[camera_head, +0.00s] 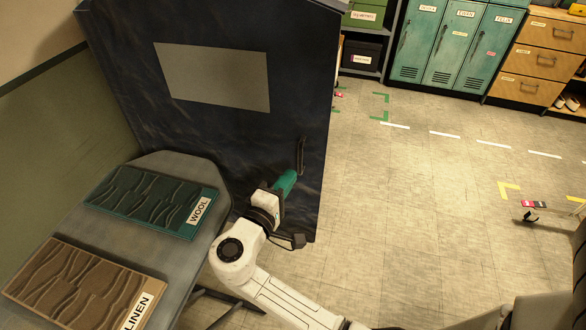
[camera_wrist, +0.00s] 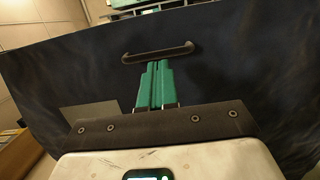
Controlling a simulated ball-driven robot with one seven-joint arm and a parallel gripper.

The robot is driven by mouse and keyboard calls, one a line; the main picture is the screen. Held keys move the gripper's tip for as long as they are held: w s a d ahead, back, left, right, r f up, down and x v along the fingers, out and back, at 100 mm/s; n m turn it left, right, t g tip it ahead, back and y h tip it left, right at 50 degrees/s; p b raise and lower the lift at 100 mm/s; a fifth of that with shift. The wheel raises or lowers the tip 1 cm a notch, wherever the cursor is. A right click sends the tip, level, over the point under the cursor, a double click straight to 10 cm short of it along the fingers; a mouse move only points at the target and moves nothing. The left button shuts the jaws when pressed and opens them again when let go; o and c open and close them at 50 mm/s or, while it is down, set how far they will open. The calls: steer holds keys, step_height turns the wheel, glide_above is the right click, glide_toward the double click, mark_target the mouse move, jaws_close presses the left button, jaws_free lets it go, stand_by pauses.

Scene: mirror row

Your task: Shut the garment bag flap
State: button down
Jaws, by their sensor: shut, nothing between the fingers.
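The garment bag flap (camera_head: 215,128) is a large dark blue, mottled panel with a pale grey rectangle (camera_head: 212,76) on its upper part. A dark bar handle (camera_head: 301,156) sits near its right edge. My gripper (camera_head: 286,180), with green fingers, is just below the handle in the head view. In the wrist view the fingers of my gripper (camera_wrist: 157,66) are shut together with nothing between them. Their tips lie close to the handle (camera_wrist: 158,52); I cannot tell whether they touch it. The flap (camera_wrist: 230,75) fills most of the wrist view. The bag's inside is hidden.
A grey table (camera_head: 130,233) at the left carries a teal WOOL board (camera_head: 150,195) and a brown LINEN board (camera_head: 75,285). Teal lockers (camera_head: 455,45) and wooden drawers (camera_head: 540,60) stand at the back right. The tiled floor (camera_head: 430,200) right of the flap is mostly clear.

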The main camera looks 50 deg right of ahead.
mark_target(299, 163)
steer(key=shift+w+d, duration=0.15)
steer(key=shift+d, duration=0.65)
steer(key=shift+w+d, duration=0.1)
steer(key=shift+d, duration=0.7)
